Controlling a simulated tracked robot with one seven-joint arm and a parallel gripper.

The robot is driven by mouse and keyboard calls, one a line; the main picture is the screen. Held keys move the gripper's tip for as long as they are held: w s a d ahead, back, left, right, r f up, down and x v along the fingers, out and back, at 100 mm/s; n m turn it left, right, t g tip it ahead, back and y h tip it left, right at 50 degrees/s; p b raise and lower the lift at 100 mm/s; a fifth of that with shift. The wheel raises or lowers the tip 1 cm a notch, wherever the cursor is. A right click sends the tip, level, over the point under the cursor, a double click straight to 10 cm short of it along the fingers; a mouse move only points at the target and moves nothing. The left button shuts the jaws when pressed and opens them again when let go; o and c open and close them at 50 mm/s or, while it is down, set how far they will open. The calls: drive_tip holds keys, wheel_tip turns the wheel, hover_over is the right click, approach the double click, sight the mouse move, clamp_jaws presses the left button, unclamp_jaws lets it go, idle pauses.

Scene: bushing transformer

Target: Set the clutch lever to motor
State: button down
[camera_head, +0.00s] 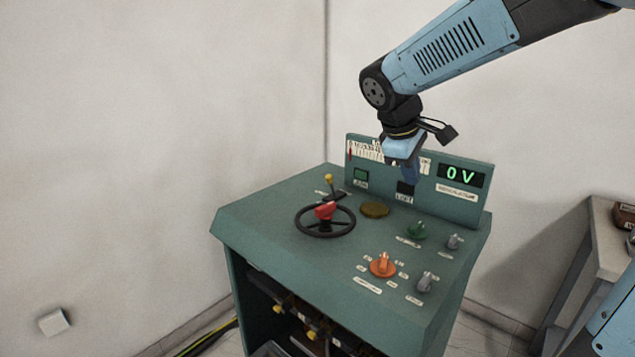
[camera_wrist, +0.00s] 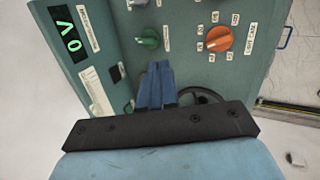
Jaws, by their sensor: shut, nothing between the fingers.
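A small lever with a yellow knob (camera_head: 329,181) stands on the green control desk behind the black handwheel (camera_head: 325,230); it looks like the clutch lever. Small labels lie beside it, too small to read. My gripper (camera_head: 412,178) is over the back of the desk, right of the lever and in front of the upright panel. Its blue fingers (camera_wrist: 158,68) are shut and empty, apart from the lever. In the wrist view the handwheel (camera_wrist: 212,95) is partly hidden behind my gripper, and the lever is not visible.
The desk top also carries a red-orange knob (camera_head: 383,265), a green knob (camera_head: 416,231), grey knobs and a round brass-coloured disc (camera_head: 374,209). The back panel's display (camera_head: 461,176) reads 0 V. A side table (camera_head: 610,235) stands at the right. The space above the desk's left is clear.

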drive_tip(key=w+a+f+n+t+h, duration=0.2)
drive_tip(key=w+a+f+n+h, duration=0.25)
drive_tip(key=w+a+n, duration=0.65)
drive_tip(key=w+a+f+n+t, duration=0.1)
drive_tip(key=w+a+f, duration=0.1)
drive_tip(key=a, duration=0.4)
drive_tip(key=w+a+f+n+t+h, duration=0.1)
drive_tip(key=w+a+f+n, duration=0.1)
drive_tip(key=w+a+f, duration=0.1)
drive_tip(key=w+a+f+n+t, duration=0.1)
drive_tip(key=w+a+f, duration=0.2)
drive_tip(key=a, duration=0.5)
drive_tip(key=shift+w+a+f+t, duration=0.2)
drive_tip(key=shift+w+a+t, duration=0.2)
drive_tip(key=shift+w, duration=0.3)
drive_tip(key=shift+d, duration=0.1)
approach(332, 186)
drive_tip(key=shift+w+d+f, duration=0.2)
drive_tip(key=shift+w+d, duration=0.1)
drive_tip(key=shift+w, duration=0.15)
drive_tip(key=shift+w+d+f, duration=0.2)
drive_tip(key=shift+w+d, duration=0.05)
drive_tip(key=shift+w, duration=0.2)
drive_tip(key=shift+w+d+r, duration=0.2)
drive_tip(key=shift+w+d, duration=0.2)
drive_tip(key=shift+d, duration=0.05)
